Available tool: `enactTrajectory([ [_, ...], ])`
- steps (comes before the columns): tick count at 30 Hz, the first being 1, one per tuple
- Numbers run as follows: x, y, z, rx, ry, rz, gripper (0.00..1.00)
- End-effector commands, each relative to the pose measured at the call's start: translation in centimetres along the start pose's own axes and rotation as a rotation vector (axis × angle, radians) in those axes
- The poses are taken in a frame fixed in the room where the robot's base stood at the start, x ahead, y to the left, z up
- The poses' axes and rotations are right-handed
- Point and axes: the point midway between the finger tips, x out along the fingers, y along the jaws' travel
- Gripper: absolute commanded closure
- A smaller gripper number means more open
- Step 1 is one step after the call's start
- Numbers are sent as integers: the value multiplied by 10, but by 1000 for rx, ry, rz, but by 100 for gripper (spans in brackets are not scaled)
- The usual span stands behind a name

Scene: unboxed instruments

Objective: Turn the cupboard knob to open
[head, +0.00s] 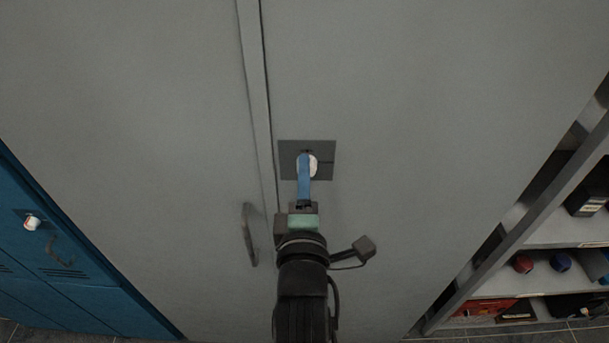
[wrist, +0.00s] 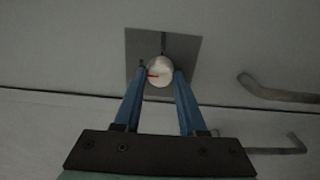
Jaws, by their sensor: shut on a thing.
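The cupboard (head: 400,100) is grey with two doors, and a narrow strip runs down between them. A round white knob (head: 313,161) sits on a dark square plate (head: 327,147) on the right door. In the wrist view the knob (wrist: 160,71) shows a small red mark pointing left, and the plate (wrist: 190,48) has a dark line above the knob. My gripper (head: 306,160) is at the knob. In the wrist view its two blue fingers (wrist: 159,75) are shut on the knob, one on each side. The doors look closed.
A dark handle (head: 250,235) is on the left door; two handles (wrist: 275,92) (wrist: 280,146) show in the wrist view. A blue locker (head: 80,265) with a white knob (head: 32,223) stands at left. Open shelves (head: 510,283) with several items stand at right.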

Motion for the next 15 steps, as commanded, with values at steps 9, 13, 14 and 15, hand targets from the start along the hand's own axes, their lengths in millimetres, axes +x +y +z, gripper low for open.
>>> enactTrajectory([
  [9, 0, 0, 0, -1, 0, 0, 30],
  [13, 0, 0, 0, -1, 0, 0, 30],
  [14, 0, 0, 0, -1, 0, 0, 30],
  [15, 0, 0, 0, 0, 0, 0, 30],
])
